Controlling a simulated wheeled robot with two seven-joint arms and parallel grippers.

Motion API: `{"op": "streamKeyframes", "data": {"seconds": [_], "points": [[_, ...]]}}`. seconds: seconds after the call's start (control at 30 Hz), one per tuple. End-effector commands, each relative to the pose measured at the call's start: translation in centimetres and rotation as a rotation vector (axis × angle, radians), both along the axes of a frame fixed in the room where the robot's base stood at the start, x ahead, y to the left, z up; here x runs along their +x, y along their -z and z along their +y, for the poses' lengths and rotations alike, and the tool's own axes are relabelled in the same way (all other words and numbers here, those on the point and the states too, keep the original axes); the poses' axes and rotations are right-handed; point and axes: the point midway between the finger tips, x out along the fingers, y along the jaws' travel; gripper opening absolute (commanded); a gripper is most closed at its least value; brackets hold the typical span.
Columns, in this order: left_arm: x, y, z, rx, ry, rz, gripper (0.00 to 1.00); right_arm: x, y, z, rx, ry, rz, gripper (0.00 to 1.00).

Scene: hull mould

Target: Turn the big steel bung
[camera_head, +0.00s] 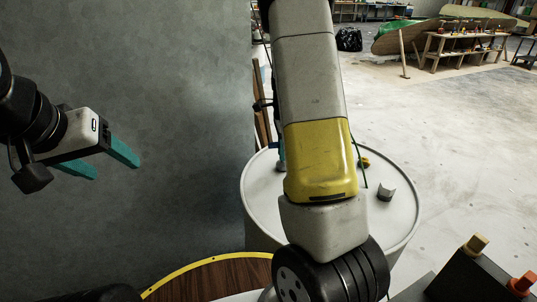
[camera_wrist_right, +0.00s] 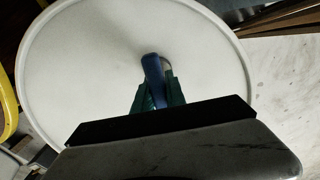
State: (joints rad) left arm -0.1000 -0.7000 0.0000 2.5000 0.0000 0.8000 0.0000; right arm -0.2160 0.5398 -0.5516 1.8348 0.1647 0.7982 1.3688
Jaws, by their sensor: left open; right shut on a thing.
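My right gripper (camera_wrist_right: 158,92) is shut on a blue tool (camera_wrist_right: 154,75) in the right wrist view, over the white drum top (camera_wrist_right: 85,60). A small silvery round piece (camera_wrist_right: 166,62), perhaps the big steel bung, shows beside the tool's tip. The tool covers part of it, and I cannot tell whether the two are engaged. In the head view my right arm hides most of that gripper and the middle of the drum top (camera_head: 262,205). My left gripper (camera_head: 108,167) is open and empty at the left, well away from the drum.
A small grey curved piece (camera_head: 386,193) and a yellow piece (camera_head: 364,162) are at the drum's right side. A dark block with coloured handles (camera_head: 475,245) stands at the lower right. A yellow-edged wooden round top (camera_head: 205,280) is in front. A large grey surface (camera_head: 190,90) fills the left.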

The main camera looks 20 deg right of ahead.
Motion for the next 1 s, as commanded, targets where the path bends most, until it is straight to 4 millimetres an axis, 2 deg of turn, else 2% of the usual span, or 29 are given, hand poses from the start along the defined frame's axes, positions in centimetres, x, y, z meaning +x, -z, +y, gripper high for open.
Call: {"op": "streamKeyframes", "data": {"seconds": [1.0], "points": [[0.0, 0.0, 0.0, 0.0, 0.0, 0.0, 0.64, 0.1, -4.8, 0.0, 0.0, -0.003, -0.002, 0.0]]}}
